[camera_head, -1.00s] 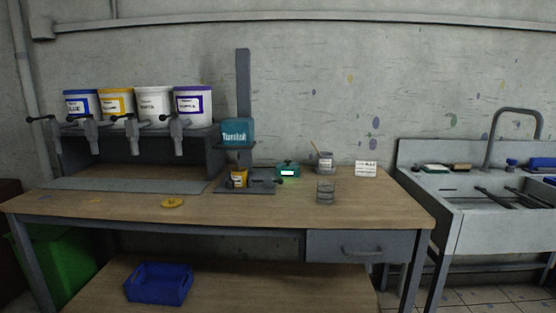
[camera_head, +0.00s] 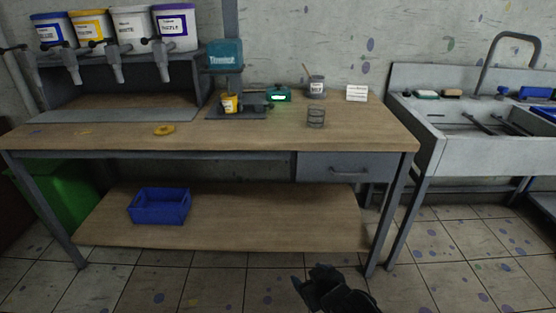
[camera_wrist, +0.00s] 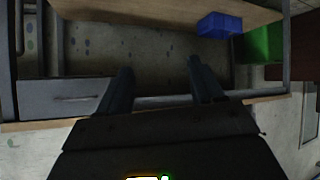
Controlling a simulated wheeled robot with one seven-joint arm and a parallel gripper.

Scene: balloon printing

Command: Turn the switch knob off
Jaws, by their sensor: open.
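A teal mixing machine (camera_head: 225,55) stands on a dark base plate (camera_head: 238,112) at the back of the workbench, with a small yellow-labelled cup (camera_head: 230,104) under its head. A small teal box with a lit display (camera_head: 278,95) sits just right of it, with a dark part beside it. I cannot make out which part is the switch knob. My gripper (camera_head: 312,280) is low in front of the bench, below the tabletop and well apart from the machine. In the wrist view my gripper (camera_wrist: 160,85) has its two fingers spread, with nothing between them.
The workbench (camera_head: 240,140) carries paint dispensers (camera_head: 130,30), a yellow disc (camera_head: 164,130), a glass (camera_head: 316,117) and a brush pot (camera_head: 316,87). A drawer (camera_head: 348,168) and a lower shelf with a blue bin (camera_head: 160,206) are below. A sink (camera_head: 480,130) stands right.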

